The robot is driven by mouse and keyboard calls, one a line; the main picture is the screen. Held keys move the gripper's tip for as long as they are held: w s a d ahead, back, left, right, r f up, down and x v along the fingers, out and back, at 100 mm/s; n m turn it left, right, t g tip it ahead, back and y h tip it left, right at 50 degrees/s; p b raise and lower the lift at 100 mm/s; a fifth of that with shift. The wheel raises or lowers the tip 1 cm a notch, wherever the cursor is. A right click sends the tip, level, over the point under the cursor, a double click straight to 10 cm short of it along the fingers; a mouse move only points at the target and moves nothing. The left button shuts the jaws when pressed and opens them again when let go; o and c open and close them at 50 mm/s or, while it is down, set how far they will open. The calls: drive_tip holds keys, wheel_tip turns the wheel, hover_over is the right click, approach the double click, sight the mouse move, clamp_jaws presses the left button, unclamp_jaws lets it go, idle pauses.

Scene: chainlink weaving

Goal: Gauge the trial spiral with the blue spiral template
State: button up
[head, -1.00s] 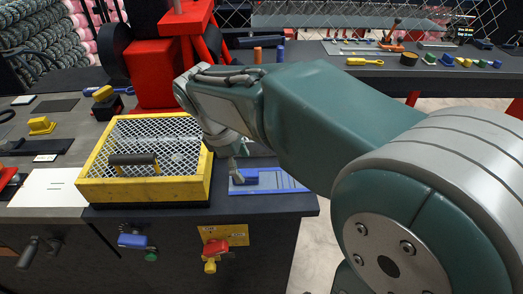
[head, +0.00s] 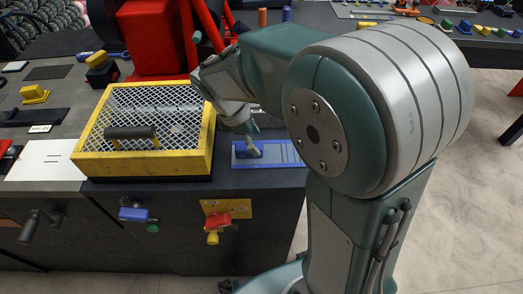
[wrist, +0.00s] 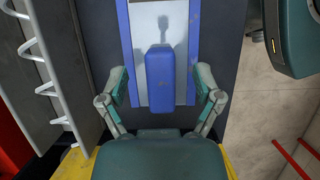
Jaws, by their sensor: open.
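A blue plate with a pale panel (head: 288,153) lies on the dark bench right of the yellow guarded box; it looks like the blue spiral template, though I cannot be sure. A blue upright block (wrist: 159,79) stands on it, and the same block shows in the head view (head: 245,151). My gripper (wrist: 163,88) is open, its two fingers on either side of the block, apparently with gaps. In the head view my gripper (head: 250,138) is just above the plate's left part. A pale wire coil (wrist: 45,62) is at the left in the wrist view; I cannot tell if it is the trial spiral.
The yellow box with mesh lid and black handle (head: 88,160) is close left of my gripper. A red valve (head: 217,221) and a blue fitting (head: 134,214) are on the bench front. Open floor lies right of the bench.

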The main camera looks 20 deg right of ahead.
sight(274, 150)
drive_tip(key=shift+x, duration=1.4)
clamp_jaws()
drive_tip(key=shift+r, duration=0.1)
